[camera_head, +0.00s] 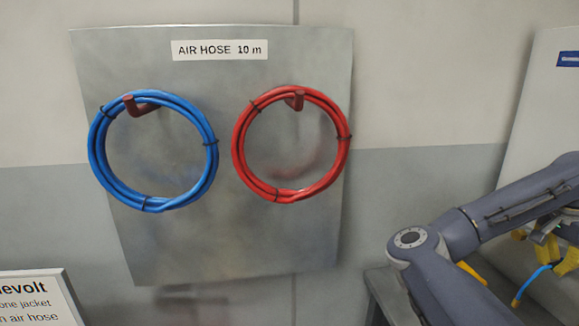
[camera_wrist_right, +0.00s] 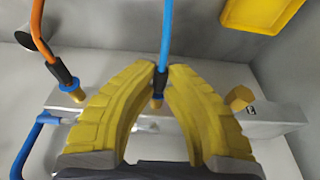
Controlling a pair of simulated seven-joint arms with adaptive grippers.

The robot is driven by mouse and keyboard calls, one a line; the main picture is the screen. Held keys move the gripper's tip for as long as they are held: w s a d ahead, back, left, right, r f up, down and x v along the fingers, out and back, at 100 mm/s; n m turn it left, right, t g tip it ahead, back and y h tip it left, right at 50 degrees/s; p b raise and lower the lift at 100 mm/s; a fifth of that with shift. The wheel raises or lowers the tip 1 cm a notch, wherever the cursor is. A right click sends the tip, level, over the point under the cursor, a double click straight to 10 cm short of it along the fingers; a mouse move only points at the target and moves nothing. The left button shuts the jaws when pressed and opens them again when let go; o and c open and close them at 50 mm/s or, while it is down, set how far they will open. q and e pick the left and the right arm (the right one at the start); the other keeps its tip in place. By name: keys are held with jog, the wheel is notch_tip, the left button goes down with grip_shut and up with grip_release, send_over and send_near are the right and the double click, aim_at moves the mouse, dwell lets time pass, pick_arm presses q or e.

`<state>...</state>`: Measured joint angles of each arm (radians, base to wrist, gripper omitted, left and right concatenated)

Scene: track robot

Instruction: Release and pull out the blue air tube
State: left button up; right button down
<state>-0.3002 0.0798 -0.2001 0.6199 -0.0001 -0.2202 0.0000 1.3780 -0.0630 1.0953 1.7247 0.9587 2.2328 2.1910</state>
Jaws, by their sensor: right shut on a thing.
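The blue air tube (camera_wrist_right: 166,28) runs down from the top of the right wrist view to a black sleeve (camera_wrist_right: 159,82) above a grey metal block. My right gripper (camera_wrist_right: 163,70) has its yellow fingers closed around this sleeve, at the tube's lower end. My left gripper is not in view.
An orange tube (camera_wrist_right: 40,25) with a black sleeve and brass fitting stands left of the fingers. A yellow bin (camera_wrist_right: 262,10) is at top right. Coiled blue (camera_head: 97,150) and red (camera_head: 236,150) hoses hang on a wall panel.

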aim_at(540, 269)
jog(key=shift+s+a+f, duration=0.1)
jog(key=shift+a+f, duration=0.1)
jog(key=shift+a, duration=0.25)
jog(key=shift+s+a+f, duration=0.1)
jog(key=shift+a+f, duration=0.05)
jog(key=shift+a, duration=0.25)
dwell(0.6)
jog(key=shift+s+a+r, duration=0.1)
jog(key=shift+s+a, duration=0.05)
jog(key=shift+a, duration=1.25)
jog(key=shift+a, duration=0.1)
jog(key=shift+s+a+r, duration=0.1)
jog(key=shift+a, duration=0.35)
jog(key=shift+a, duration=0.1)
jog(key=shift+r, duration=0.1)
jog(key=c, duration=1.7)
grip_release()
jog(key=shift+r, duration=0.1)
